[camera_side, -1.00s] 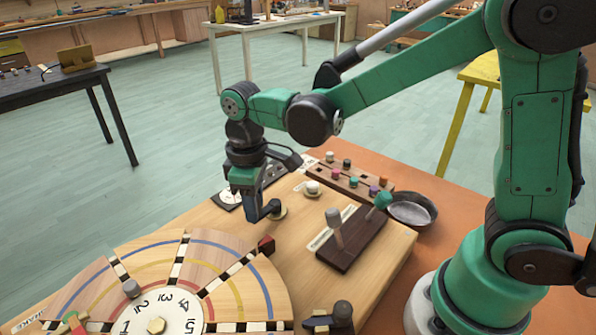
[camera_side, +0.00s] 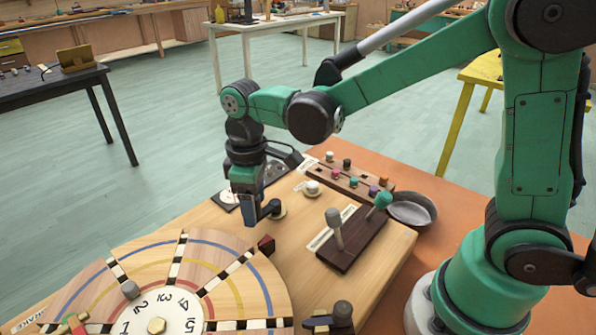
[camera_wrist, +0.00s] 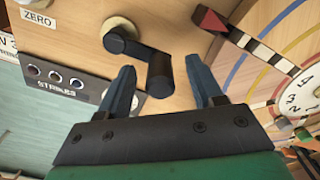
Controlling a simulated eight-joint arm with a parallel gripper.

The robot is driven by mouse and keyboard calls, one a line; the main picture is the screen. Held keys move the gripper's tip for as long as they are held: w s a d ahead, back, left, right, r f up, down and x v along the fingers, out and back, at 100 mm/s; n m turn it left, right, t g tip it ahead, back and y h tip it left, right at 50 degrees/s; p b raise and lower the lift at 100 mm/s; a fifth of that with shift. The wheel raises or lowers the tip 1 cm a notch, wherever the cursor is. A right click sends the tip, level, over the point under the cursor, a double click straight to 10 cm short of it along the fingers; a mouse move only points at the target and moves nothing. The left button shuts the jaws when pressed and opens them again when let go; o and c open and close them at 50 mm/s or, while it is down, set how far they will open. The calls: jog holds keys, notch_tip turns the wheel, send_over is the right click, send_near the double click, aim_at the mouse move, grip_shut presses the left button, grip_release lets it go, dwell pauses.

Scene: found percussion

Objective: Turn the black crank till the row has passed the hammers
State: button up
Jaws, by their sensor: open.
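The black crank (camera_side: 272,208) sits on the wooden box top behind the wheel. In the wrist view its arm (camera_wrist: 130,46) runs from a round pale hub to a dark handle (camera_wrist: 160,72). My gripper (camera_side: 251,218) is low at the crank. In the wrist view my gripper (camera_wrist: 161,73) is open, with a finger on each side of the handle and visible gaps. The wooden wheel (camera_side: 235,295) carries several black-and-white checkered rows (camera_side: 231,270). A red pointer block (camera_side: 266,243) stands at its rim. I cannot make out which parts are the hammers.
A dark knobbed part (camera_side: 342,312) is in front.

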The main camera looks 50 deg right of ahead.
jog(key=shift+r, duration=2.65)
jog(key=m, duration=0.7)
jog(key=shift+r, duration=0.15)
jog(key=m, duration=0.5)
jog(key=shift+r+m, duration=0.1)
jog(key=shift+m, duration=0.6)
jog(key=shift+f, duration=2.8)
